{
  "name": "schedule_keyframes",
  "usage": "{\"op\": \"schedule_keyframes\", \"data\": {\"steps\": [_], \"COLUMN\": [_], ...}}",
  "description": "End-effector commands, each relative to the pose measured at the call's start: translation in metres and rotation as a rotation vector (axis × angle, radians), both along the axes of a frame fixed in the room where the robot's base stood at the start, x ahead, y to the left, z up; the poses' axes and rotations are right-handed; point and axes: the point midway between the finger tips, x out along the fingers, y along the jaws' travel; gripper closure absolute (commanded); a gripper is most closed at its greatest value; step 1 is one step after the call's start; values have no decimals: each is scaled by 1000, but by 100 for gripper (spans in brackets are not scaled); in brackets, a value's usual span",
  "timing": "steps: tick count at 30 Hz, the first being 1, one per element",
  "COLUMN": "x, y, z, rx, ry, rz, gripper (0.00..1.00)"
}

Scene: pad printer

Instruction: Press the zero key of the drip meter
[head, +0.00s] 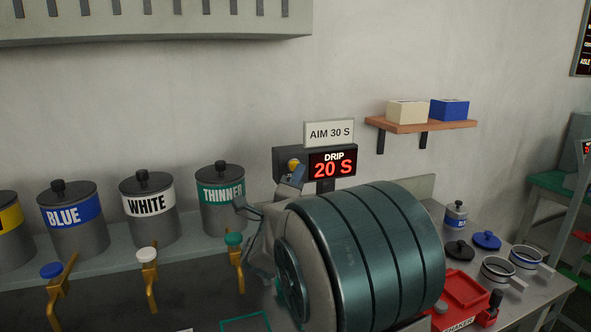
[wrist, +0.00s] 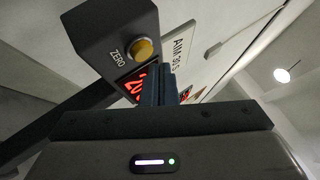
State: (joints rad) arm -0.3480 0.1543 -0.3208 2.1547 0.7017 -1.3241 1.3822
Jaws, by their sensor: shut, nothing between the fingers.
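The drip meter (head: 283,155) is a dark box at mid-height by the wall, with a red display (head: 333,164) reading "DRIP 20 S". Its zero key (head: 293,164) is a round yellow button on the front, and in the wrist view the key (wrist: 142,49) shows beside the word "ZERO". My gripper (head: 296,175) is just below the key in the head view, partly hidden by my arm. In the wrist view my gripper's (wrist: 159,72) fingers are shut and empty, tips just below and right of the key, apart from it in the picture. They cover part of the display.
An "AIM 30 S" sign (head: 329,132) stands above the display. Lidded cans labelled blue (head: 77,237), white (head: 148,228) and thinner (head: 221,215) stand at left, with taps below. A wooden shelf (head: 421,125) is at right. A red shaker (head: 465,293) and cups are on the bench.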

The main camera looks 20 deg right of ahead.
Motion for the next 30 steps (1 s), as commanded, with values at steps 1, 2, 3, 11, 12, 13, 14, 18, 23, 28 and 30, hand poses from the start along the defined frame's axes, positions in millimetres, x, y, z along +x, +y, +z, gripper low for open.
{"op": "schedule_keyframes", "data": {"steps": [1, 2, 3, 11, 12, 13, 14, 18, 23, 28, 30], "x": [1, 2, 3, 6, 6, 6, 6, 6, 7, 9, 10], "y": [0, 0, 0, 0, 0, 0, 0, 0, 0, 0, 0], "z": [-2, -2, -2, 0, 0, 0, 0, 0, 0, -1, -1], "rx": [1, 1, 1, 0, 0, 0, 0, 0, 0, 0, 0], "ry": [-1, -1, -1, 0, 0, 0, 0, 0, -1, 0, 0], "rz": [-1, -1, -1, 0, 0, 0, 0, 0, 0, 0, 0], "gripper": [100, 100, 100, 100, 100, 100, 100, 100, 100, 100, 100]}}
